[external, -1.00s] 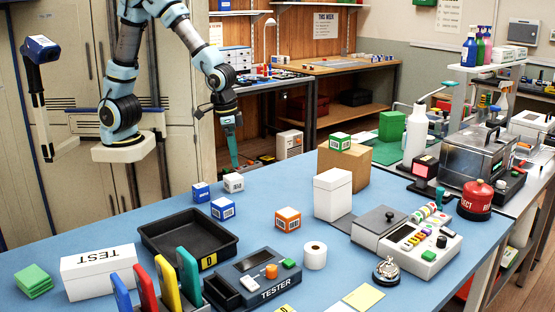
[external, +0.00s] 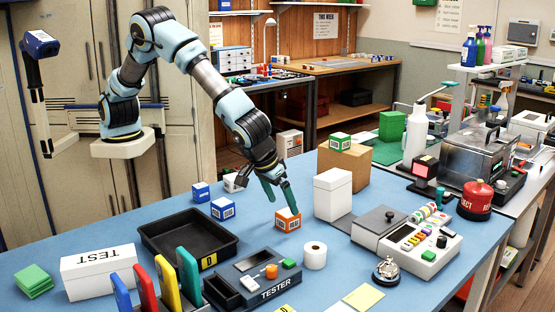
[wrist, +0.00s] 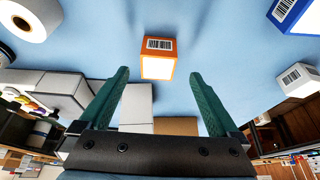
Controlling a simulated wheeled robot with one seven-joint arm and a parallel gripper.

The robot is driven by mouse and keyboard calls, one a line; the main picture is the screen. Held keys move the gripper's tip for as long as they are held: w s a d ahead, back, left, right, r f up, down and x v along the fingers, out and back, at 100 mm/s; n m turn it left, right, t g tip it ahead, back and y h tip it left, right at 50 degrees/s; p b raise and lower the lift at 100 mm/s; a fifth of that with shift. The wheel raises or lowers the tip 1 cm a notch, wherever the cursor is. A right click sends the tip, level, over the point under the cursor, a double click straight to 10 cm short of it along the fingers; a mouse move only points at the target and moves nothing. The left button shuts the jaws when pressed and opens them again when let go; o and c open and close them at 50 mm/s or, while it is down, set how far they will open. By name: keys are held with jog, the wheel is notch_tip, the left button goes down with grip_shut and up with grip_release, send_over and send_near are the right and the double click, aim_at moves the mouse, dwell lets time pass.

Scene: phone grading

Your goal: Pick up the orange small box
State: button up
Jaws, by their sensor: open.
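The orange small box (external: 287,221), with white faces and a barcode label, sits on the blue table. In the wrist view the orange box (wrist: 158,58) is ahead of and between my gripper's green fingers. My gripper (external: 279,196) is open, with its fingertips close above and around the top of the box in the external view. In the wrist view the fingers (wrist: 158,78) stand wide apart with nothing held between them. I cannot tell whether a finger touches the box.
Blue boxes (external: 222,209) and a white small box (external: 234,183) stand to the left. A tall white box (external: 332,194) stands to the right. A paper roll (external: 315,256), a tester (external: 262,275) and a black tray (external: 160,243) are nearby.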

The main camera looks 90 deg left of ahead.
aim_at(287, 213)
jog(key=shift+p+x, duration=1.15)
jog(key=shift+x, duration=1.55)
jog(key=shift+w+d, duration=0.1)
jog(key=shift+d, duration=0.05)
jog(key=shift+c, duration=0.2)
